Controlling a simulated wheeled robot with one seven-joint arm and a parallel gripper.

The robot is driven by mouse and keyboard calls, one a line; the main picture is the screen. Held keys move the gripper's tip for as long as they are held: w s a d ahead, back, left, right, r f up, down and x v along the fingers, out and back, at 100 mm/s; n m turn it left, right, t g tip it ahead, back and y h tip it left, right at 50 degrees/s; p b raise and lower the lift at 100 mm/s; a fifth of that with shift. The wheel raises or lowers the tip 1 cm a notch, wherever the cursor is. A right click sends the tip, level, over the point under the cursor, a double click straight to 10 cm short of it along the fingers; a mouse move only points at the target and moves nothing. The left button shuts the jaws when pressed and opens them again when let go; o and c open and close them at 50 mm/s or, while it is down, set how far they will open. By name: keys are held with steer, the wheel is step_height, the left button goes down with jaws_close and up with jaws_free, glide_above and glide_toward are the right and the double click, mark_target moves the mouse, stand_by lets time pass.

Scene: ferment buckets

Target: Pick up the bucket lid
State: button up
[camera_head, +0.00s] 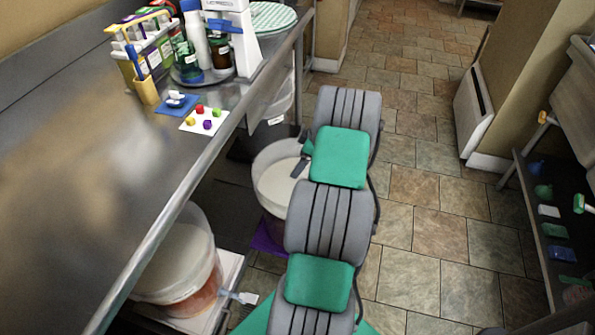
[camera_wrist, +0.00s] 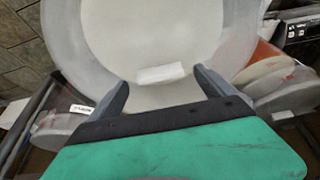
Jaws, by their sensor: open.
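A pale bucket (camera_head: 266,185) stands on the floor beside the counter, with a cream round top that I take for the lid (camera_head: 279,176). In the wrist view the round cream lid (camera_wrist: 150,35) fills the upper middle, inside a wide grey translucent rim. A small white bar, perhaps a handle or label (camera_wrist: 161,74), lies on its near part. My gripper (camera_wrist: 161,82) is open, its two dark fingers on either side of the white bar, with nothing held. In the head view my gripper (camera_head: 302,160) is over the bucket's right side. Whether the fingers touch the lid, I cannot tell.
Another bucket (camera_head: 180,265) with orange contents stands nearer, under the steel counter edge (camera_head: 185,190). A darker-based container (camera_head: 270,130) stands behind. The counter holds bottles, a tube rack and coloured cubes. Open tiled floor (camera_head: 430,240) lies right, before a dark shelf (camera_head: 550,215).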

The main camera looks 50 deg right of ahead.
steer(key=shift+x, duration=0.95)
steer(key=shift+r, duration=0.1)
steer(key=shift+c, duration=0.3)
steer(key=shift+d, duration=0.1)
steer(key=c, duration=1.7)
